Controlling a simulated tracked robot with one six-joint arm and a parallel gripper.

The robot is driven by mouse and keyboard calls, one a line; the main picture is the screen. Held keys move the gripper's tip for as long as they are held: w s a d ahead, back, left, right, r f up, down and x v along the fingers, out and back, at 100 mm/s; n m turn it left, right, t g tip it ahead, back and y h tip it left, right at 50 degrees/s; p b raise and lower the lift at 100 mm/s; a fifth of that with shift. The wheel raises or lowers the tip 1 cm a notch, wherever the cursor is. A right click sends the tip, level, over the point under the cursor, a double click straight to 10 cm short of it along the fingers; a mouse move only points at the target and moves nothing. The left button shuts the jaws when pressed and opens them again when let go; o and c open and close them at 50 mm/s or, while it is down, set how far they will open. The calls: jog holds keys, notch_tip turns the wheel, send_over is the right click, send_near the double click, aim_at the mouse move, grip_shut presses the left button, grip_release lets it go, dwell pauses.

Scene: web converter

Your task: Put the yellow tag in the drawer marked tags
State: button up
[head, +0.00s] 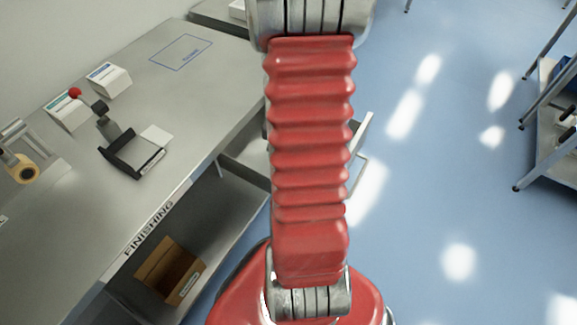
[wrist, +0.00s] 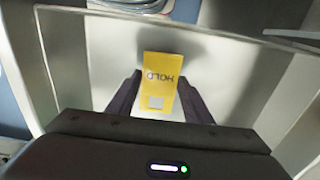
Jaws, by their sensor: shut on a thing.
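The yellow tag (wrist: 158,85) is between the two dark fingers of my gripper (wrist: 159,82) in the wrist view. The word HOLD on it reads upside down, and a pale square shows near its lower end. My gripper is shut on the tag and holds it over a pale, open, drawer-like box (wrist: 230,78). I cannot tell whether the tag touches its floor. No drawer marking is readable. In the head view my red arm hides the gripper and the tag; a pale edge of what may be the open drawer (head: 361,134) shows right of the arm.
A grey bench (head: 205,100) marked FINISHING fills the left, with small white boxes (head: 109,79) and a black stamp-like device (head: 130,150) on it. A brown carton (head: 170,270) sits on the shelf below. A cart (head: 555,120) stands right; the blue floor between is clear.

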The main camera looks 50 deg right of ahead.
jog(key=shift+f, duration=1.55)
jog(key=shift+f, duration=0.1)
jog(key=o, duration=1)
jog(key=shift+r, duration=6.15)
